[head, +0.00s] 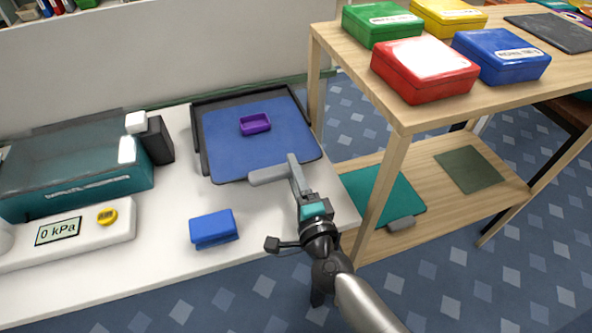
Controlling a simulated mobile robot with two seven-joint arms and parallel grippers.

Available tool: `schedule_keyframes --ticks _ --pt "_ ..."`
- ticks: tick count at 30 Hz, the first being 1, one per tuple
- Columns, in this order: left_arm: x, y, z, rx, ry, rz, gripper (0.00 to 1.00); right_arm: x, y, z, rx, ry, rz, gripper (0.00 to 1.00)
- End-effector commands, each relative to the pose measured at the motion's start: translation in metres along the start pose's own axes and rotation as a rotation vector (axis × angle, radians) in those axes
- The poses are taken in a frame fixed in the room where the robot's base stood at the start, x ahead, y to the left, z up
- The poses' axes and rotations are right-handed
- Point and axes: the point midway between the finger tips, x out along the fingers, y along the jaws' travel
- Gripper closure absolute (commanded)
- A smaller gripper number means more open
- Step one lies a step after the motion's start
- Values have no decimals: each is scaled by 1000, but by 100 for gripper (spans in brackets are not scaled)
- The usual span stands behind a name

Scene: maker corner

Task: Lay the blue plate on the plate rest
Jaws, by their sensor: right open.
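The blue plate (225,151) is a broad flat sheet lying in a dark frame (198,140) with raised left and back edges on the white table. A grey tab (268,176) sticks out from its front edge. A small purple tray (255,124) sits on the plate. My right gripper (290,170) is open at the right end of the tab; I cannot tell whether it touches it. No surface is clearly marked as the plate rest; the dark frame under the plate and a dark grey mat (555,33) on the shelf top are both flat. My left gripper is out of view.
A blue block (214,229) lies on the table, left of my right gripper. A teal machine (75,190) and a gauge reading 0 kPa (58,232) stand left. The wooden shelf (420,117) at right holds coloured boxes above, a teal plate (385,195) and green pad (469,169) below.

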Motion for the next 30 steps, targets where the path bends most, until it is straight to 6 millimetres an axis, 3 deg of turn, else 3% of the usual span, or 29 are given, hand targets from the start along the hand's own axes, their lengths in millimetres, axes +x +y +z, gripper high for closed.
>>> schedule_keyframes --ticks 1,15,21,30 --pt "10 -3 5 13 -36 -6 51 -12 10 0 -1 -2 7 45" --pt "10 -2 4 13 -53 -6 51 -98 10 0 -1 -2 7 45" --pt "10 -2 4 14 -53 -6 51 -112 9 0 -1 -2 4 45" --pt "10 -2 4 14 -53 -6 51 -113 8 0 0 -1 3 45"
